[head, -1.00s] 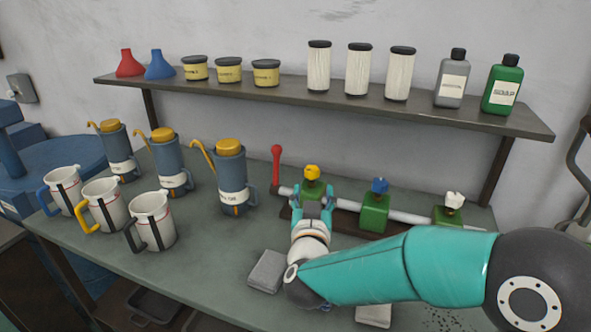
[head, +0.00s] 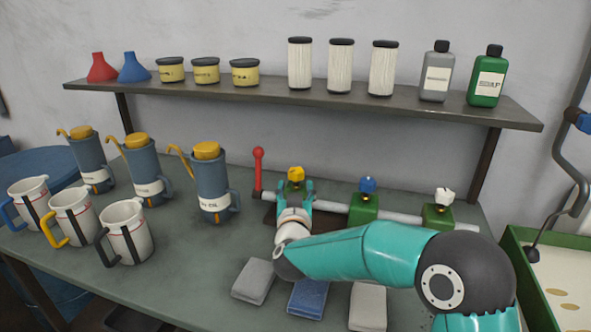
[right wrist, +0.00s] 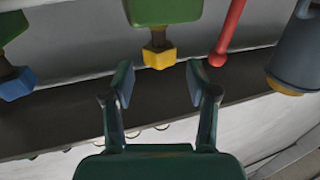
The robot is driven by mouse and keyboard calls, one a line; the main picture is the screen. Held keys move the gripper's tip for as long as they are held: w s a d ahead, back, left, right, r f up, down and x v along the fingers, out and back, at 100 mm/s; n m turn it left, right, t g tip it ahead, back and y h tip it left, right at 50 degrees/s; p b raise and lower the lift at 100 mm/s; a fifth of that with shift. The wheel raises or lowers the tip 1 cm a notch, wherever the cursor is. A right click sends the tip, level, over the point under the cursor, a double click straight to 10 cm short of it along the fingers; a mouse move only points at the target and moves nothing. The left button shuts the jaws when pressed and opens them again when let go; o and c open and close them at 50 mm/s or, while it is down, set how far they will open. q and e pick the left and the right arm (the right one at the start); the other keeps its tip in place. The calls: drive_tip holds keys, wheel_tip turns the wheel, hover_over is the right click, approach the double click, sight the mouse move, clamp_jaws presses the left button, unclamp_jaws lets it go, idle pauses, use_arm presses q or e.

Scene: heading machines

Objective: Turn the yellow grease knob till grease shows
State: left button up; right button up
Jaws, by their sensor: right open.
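The yellow knob (head: 296,173) sits on top of the leftmost green block of a grey pipe on the bench. In the right wrist view, which looks upside down, the yellow knob (right wrist: 159,57) hangs from its green block (right wrist: 163,10). My right gripper (head: 296,192) is in front of that block, partly hiding it. In the right wrist view my right gripper (right wrist: 160,86) is open and empty, its fingers apart on either side of the knob's line but short of it. No grease can be made out. My left gripper is not in view.
A red-tipped lever (head: 258,165) stands left of the knob. Blue (head: 367,185) and white (head: 444,195) knobs sit to the right. Oil cans (head: 210,185) and mugs (head: 126,232) stand left. Folded cloths (head: 308,295) lie in front. A shelf (head: 300,95) runs above.

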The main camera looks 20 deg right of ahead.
sight(295, 173)
drive_tip(key=p+x, duration=0.1)
drive_tip(key=x, duration=0.7)
drive_tip(key=shift+w+d+p, duration=0.1)
drive_tip(key=shift+w+p, duration=0.15)
drive_tip(key=shift+p, duration=0.05)
drive_tip(key=shift+f, duration=0.1)
drive_tip(key=c, duration=1.1)
drive_tip(key=shift+w+f, duration=0.1)
clamp_jaws()
drive_tip(key=shift+f, duration=0.1)
